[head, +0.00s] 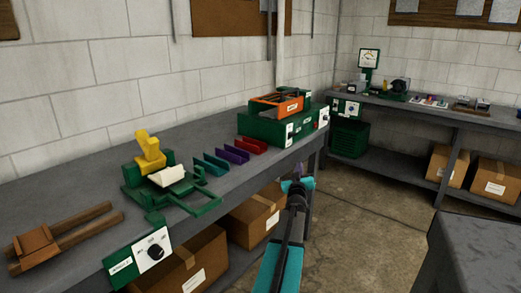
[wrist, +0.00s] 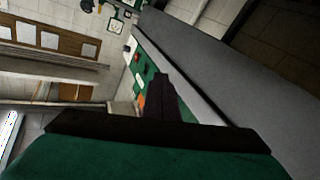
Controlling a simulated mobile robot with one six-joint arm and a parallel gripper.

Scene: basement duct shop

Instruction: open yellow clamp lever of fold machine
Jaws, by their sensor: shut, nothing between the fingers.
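The yellow clamp lever (head: 150,152) stands up at the back of the green fold machine (head: 180,199) on the left workbench in the head view. A pale cream piece (head: 168,176) lies on the machine in front of the lever. My arm reaches up from the bottom of the head view, to the right of the machine and in front of the bench edge. My gripper shows in the wrist view as a dark finger shape (wrist: 161,98); it is shut and empty. It is well apart from the lever. I cannot make out the lever in the wrist view.
Teal, purple and red pieces (head: 233,155) stand right of the machine. Beyond them is a green box (head: 268,127) with an orange frame (head: 276,104). A control box (head: 138,257) and brown wooden piece (head: 62,239) are at the left. Open floor (head: 355,215) lies right of my arm.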

